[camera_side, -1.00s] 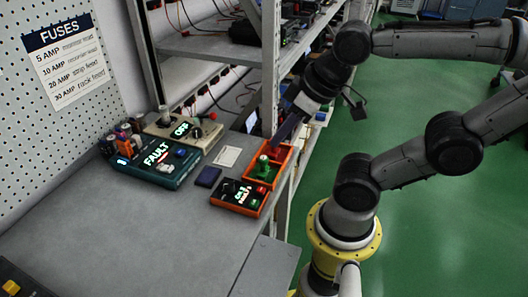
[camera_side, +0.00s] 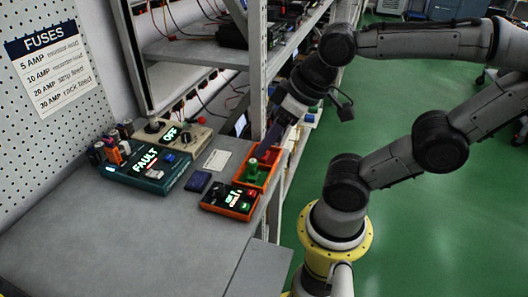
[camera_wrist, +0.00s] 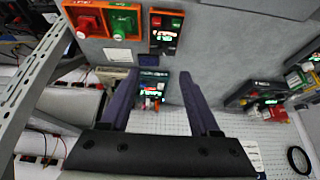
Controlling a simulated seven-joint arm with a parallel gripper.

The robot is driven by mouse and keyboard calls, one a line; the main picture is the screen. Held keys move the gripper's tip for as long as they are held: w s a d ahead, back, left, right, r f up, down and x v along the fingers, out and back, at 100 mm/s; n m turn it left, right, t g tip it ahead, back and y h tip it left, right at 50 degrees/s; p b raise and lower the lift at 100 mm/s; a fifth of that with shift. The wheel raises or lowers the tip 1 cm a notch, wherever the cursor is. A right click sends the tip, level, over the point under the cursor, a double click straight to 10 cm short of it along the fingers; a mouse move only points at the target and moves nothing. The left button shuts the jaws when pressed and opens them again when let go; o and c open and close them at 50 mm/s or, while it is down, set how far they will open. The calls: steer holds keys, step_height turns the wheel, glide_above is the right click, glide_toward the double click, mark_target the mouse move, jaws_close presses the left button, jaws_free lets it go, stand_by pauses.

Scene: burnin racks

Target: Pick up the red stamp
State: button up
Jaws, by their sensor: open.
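The red stamp (camera_wrist: 88,25) stands in an orange tray (camera_wrist: 106,5) at the top left of the wrist view, beside a green stamp (camera_wrist: 122,26). In the side view the tray (camera_side: 243,181) sits near the bench's right edge, with the green stamp (camera_side: 251,171) at the front. The red stamp (camera_side: 268,157) is partly hidden behind my fingers there. My gripper (camera_wrist: 158,74) is open and empty, its two dark fingers apart. In the side view my gripper (camera_side: 268,147) is tilted down by the tray's far end.
An orange-framed control box (camera_side: 230,200) stands directly in front of the tray. A dark blue block (camera_side: 198,181), a pale card (camera_side: 217,160), a teal FAULT box (camera_side: 150,168) and a beige OFF box (camera_side: 172,134) stand left. The front bench is clear.

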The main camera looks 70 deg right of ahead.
steer(key=shift+o, duration=0.2)
steer(key=w+d+f+n+g+h, duration=0.1)
steer(key=d+f+n+h, duration=0.1)
steer(key=d+n, duration=0.55)
steer(key=w+d+f+n+g+h, duration=0.15)
steer(key=d+n, duration=0.35)
steer(key=n, duration=0.6)
steer(key=shift+t+h, duration=0.25)
steer(key=shift+t, duration=0.1)
steer(key=shift+d+x, duration=0.15)
steer(key=shift+x, duration=3.4)
steer(key=shift+d+x, duration=0.15)
steer(key=shift+x, duration=3.35)
steer(key=shift+r, duration=0.1)
jaws_close()
